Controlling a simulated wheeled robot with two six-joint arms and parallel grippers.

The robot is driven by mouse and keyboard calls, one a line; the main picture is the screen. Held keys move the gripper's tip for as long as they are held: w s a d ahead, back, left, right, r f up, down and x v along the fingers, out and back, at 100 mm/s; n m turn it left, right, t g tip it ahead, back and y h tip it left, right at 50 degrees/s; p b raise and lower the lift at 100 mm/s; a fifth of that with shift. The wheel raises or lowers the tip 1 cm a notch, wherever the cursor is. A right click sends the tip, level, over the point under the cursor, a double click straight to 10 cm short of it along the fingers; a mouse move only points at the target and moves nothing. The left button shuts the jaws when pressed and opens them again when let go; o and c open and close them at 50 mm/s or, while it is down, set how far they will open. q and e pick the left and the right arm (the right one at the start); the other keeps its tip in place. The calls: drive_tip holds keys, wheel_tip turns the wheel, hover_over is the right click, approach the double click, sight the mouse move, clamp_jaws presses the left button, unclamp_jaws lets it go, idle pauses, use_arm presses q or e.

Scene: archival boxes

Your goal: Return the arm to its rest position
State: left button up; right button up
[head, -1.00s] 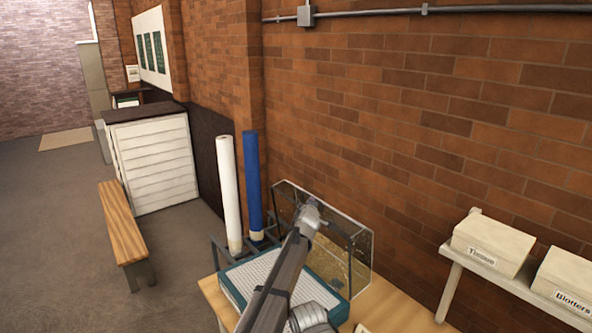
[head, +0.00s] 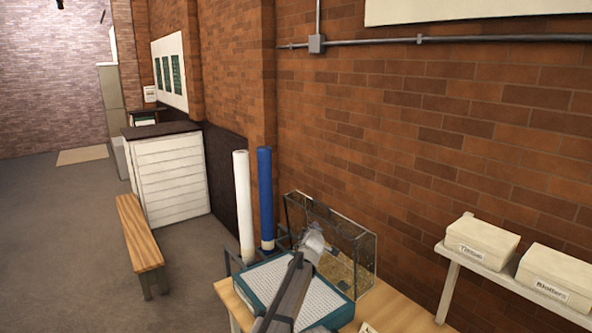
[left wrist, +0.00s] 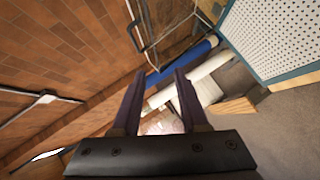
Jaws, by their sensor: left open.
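My left gripper (left wrist: 162,80) shows in the left wrist view with its two dark fingers apart and nothing between them. In the head view my arm (head: 293,285) rises from the bottom edge over a table, in front of a teal-edged perforated white panel (head: 268,280). The fingertips cannot be made out there. The panel also shows at the upper right of the left wrist view (left wrist: 275,35). My right gripper is in neither view.
A clear-sided case (head: 355,240) stands behind the arm by the brick wall. White (head: 243,205) and blue (head: 265,195) rolls stand left of it. A shelf with boxes (head: 482,240) is at right. A wooden bench (head: 140,232) and open floor lie left.

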use_arm(q)
drive_tip(key=s+a+f+m+g+y, duration=0.1)
drive_tip(key=s+a+f+m+g, duration=0.3)
drive_tip(key=s+a, duration=0.55)
drive_tip(key=s+a+f+m+g+y, duration=0.1)
drive_tip(key=s+a+f+g+y, duration=0.1)
drive_tip(key=s+a+f, duration=0.7)
drive_tip(key=s+a+f+m+g+h, duration=0.15)
drive_tip(key=s+m+g, duration=0.25)
drive_tip(key=s, duration=1.1)
drive_tip(key=s+a+f+m+g, duration=0.1)
drive_tip(key=s+a+m+g, duration=0.25)
drive_tip(key=s, duration=1.15)
drive_tip(key=s+d+f+m+b, duration=0.4)
drive_tip(key=d+f+b, duration=0.7)
drive_tip(key=f+b, duration=0.4)
drive_tip(key=shift+s+d+g+y+b, duration=0.2)
drive_tip(key=shift+g+y+b, duration=0.15)
drive_tip(key=shift+y+b, duration=0.1)
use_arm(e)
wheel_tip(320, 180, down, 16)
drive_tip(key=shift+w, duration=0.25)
